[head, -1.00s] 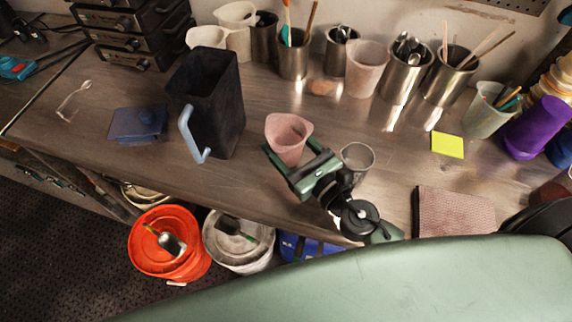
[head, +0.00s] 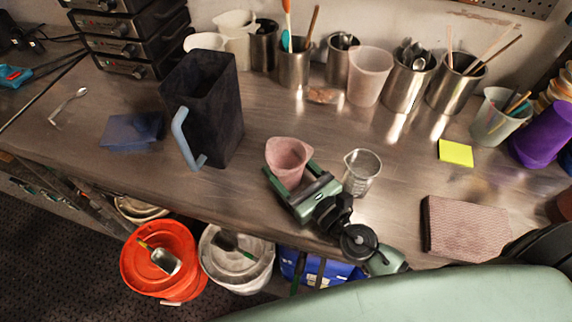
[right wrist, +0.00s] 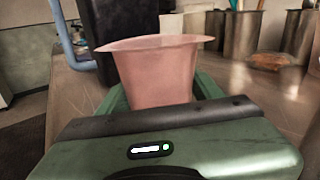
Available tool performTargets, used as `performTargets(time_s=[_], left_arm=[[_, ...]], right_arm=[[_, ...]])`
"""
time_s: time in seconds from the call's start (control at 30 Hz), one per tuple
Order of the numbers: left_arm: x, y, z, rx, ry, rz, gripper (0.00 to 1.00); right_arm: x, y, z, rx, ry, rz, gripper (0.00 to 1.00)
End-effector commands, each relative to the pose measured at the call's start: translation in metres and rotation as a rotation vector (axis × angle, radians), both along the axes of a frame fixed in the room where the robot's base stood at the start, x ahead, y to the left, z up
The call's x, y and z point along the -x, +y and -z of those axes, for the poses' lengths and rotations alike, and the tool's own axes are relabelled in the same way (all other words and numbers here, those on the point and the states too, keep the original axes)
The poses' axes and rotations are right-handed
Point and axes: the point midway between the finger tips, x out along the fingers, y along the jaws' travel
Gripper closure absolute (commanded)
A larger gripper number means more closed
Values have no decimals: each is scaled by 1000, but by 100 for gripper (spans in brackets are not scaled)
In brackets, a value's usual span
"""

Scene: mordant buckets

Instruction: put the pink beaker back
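My left gripper is not in view.
A dark jug (head: 208,105) with a blue handle stands to the left. Steel cups and a pale translucent beaker (head: 369,77) line the wall. A yellow note (head: 455,153) and pinkish cloth (head: 465,228) lie right. Buckets, one orange (head: 160,258), stand below the front edge.

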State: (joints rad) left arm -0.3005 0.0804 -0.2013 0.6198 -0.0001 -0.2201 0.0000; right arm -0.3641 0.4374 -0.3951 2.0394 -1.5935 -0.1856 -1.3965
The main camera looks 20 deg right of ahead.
Motion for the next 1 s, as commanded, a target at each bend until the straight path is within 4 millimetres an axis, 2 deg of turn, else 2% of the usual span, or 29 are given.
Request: performTargets(time_s=[0.03,0.07,0.5,0.73,1.0], left_arm=[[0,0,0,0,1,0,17],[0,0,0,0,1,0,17],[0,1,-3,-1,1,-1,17],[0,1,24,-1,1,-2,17],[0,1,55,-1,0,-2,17]], right_arm=[[0,0,0,0,1,0,21],[0,0,0,0,1,0,13],[2,-1,-3,2,2,-1,13],[43,-15,5,3,5,-2,13],[90,-31,3,2,4,-4,13]])
